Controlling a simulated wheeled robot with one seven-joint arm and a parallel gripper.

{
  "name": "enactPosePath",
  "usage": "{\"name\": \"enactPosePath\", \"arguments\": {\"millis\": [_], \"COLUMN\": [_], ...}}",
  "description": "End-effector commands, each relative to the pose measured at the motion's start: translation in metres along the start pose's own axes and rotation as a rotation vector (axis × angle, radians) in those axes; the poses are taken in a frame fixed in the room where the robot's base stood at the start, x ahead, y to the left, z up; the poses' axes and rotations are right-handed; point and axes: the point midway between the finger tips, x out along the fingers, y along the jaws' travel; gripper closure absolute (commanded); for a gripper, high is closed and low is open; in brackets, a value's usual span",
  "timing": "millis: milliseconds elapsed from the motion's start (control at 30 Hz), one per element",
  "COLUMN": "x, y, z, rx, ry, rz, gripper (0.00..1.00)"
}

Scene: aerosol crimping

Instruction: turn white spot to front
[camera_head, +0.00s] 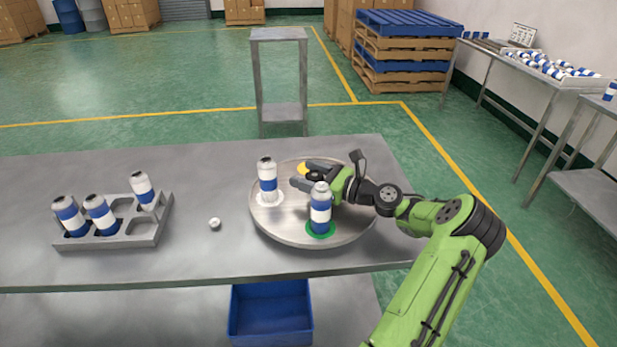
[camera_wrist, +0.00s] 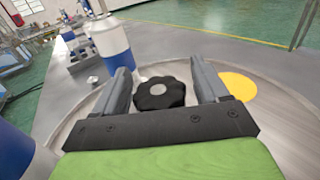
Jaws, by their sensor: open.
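The round metal turntable (camera_head: 285,229) sits on the table. Its white spot (camera_head: 270,200) is at the left side, under a blue-and-white can (camera_head: 267,181). Its green spot (camera_head: 321,232) is at the front, under another can (camera_head: 320,209). Its yellow spot (camera_head: 303,169) is at the back, partly hidden by my gripper in the head view; it shows bare in the wrist view (camera_wrist: 239,86). My gripper (camera_head: 304,174) is open, low over the turntable. In the wrist view its fingers stand either side of a black lobed knob (camera_wrist: 160,93), which is hidden in the head view.
A grey rack (camera_head: 110,241) with several cans stands at the left of the table. A small white-topped piece (camera_head: 214,223) lies between rack and turntable. A blue bin (camera_head: 270,315) sits below the table. Both turntable cans stand close to my gripper.

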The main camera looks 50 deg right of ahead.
Motion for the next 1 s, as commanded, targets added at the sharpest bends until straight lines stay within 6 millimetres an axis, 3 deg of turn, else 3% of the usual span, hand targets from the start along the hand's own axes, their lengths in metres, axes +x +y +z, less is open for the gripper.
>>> {"name": "enactPosePath", "arguments": {"millis": [133, 600, 1000], "x": [-0.0003, -0.0007, -0.0015], "y": [0.0, 0.0001, -0.0096], "z": [0.0005, 0.0002, 0.0014], "rx": [0.0, 0.0, 0.0], "ry": [0.0, 0.0, 0.0], "rz": [0.0, 0.001, 0.011], "gripper": [0.29, 1.0, 1.0]}}
